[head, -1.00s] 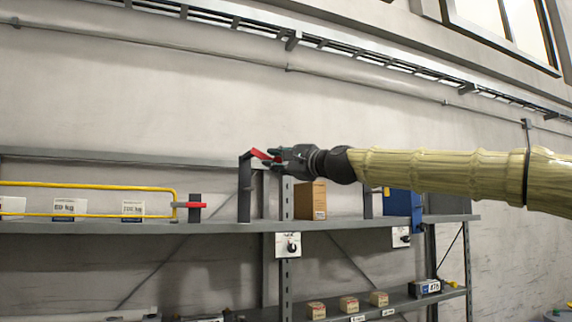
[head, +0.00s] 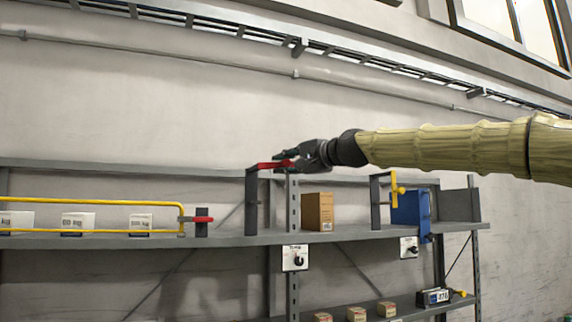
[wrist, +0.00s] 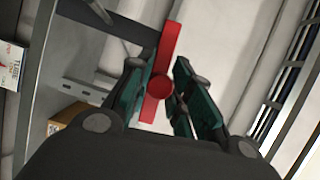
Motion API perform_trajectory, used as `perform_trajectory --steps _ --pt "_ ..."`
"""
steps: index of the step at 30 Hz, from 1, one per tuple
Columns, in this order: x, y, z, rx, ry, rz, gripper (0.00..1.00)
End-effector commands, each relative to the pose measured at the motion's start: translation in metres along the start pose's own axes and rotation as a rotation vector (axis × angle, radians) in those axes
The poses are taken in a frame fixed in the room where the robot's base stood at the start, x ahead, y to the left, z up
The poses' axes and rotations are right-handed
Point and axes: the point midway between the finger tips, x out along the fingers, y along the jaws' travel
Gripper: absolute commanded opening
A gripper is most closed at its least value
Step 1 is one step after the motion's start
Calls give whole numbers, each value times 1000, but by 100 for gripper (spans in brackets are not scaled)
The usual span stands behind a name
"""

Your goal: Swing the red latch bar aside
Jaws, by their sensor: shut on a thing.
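The red latch bar (head: 272,165) sits at the top of a dark grey bracket (head: 251,203) on the upper shelf and lies nearly level. My gripper (head: 290,157) reaches in from the right and is shut on the bar's right part. In the wrist view the red latch bar (wrist: 171,42) runs between the dark green fingers of my gripper (wrist: 166,66), with a round red knob (wrist: 160,86) between them. The fingers partly hide the bar in the head view.
A yellow rail (head: 95,202) with a red handle (head: 203,219) is at left on the shelf (head: 345,236). A cardboard box (head: 318,211), a yellow lever (head: 394,189) on another bracket and a blue box (head: 411,208) stand to the right.

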Motion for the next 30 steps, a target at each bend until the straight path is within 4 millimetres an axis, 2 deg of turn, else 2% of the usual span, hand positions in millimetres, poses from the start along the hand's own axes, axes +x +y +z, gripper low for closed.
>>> perform_trajectory --steps 10,11,14,25,30 --pt "0 -1 0 -4 0 0 0" --pt "0 -1 0 -4 0 -1 25" --pt "0 -1 0 -3 0 -1 43" --pt "-2 -1 0 -2 0 0 44" --pt "-19 -2 0 -2 1 -2 44"
